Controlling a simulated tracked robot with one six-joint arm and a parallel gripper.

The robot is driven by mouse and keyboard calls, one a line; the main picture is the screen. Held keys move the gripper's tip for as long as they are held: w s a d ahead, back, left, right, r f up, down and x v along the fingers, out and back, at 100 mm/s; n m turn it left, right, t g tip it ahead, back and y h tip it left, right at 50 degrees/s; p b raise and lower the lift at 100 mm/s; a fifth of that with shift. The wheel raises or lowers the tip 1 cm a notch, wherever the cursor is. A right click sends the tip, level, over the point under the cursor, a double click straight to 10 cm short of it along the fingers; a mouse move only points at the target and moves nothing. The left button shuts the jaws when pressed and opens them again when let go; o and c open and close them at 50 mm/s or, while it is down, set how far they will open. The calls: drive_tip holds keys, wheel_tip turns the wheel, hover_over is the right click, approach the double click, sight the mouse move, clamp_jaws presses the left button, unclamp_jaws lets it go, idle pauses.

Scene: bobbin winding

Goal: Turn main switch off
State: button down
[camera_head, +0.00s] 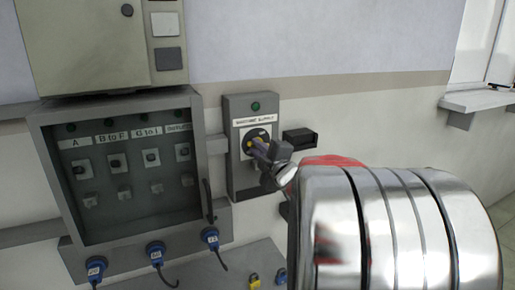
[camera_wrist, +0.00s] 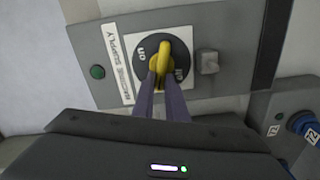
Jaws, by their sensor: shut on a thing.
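The main switch is a yellow rotary handle on a black disc (camera_wrist: 181,60), set in a white plate on a grey box (camera_head: 234,108) labelled as machine supply. A green lamp (camera_head: 255,106) sits above the label; it also shows in the wrist view (camera_wrist: 97,72). In the wrist view the yellow handle (camera_wrist: 158,52) stands between the two dark fingers. My gripper (camera_wrist: 160,78) is shut on this handle. In the head view my gripper (camera_head: 258,147) covers part of the disc. The disc carries printed markings at two sides, tilted in the wrist view.
A grey cabinet with a window (camera_head: 120,215) and several small switches stands to the left. Blue plugs (camera_head: 155,250) with cables hang below it. A small dark box (camera_head: 300,137) sits right of the switch box. A yellow padlock (camera_head: 254,280) is below. A window sill (camera_head: 480,100) is at the right.

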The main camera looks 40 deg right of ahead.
drive_tip(key=shift+w+a+f+n, duration=0.1)
drive_tip(key=shift+f+n, duration=0.15)
drive_tip(key=shift+n, duration=0.55)
drive_tip(key=shift+a+f+n, duration=0.1)
drive_tip(key=shift+f+n, duration=0.1)
drive_tip(key=shift+n, duration=0.6)
drive_tip(key=shift+f, duration=0.1)
drive_tip(key=c, duration=1.8)
unclamp_jaws()
drive_tip(key=shift+o, duration=0.2)
drive_tip(key=shift+d, duration=0.1)
drive_tip(key=shift+s+r, duration=0.2)
drive_tip(key=v, duration=1.3)
drive_tip(key=shift+s, duration=0.25)
drive_tip(key=shift+f, duration=0.1)
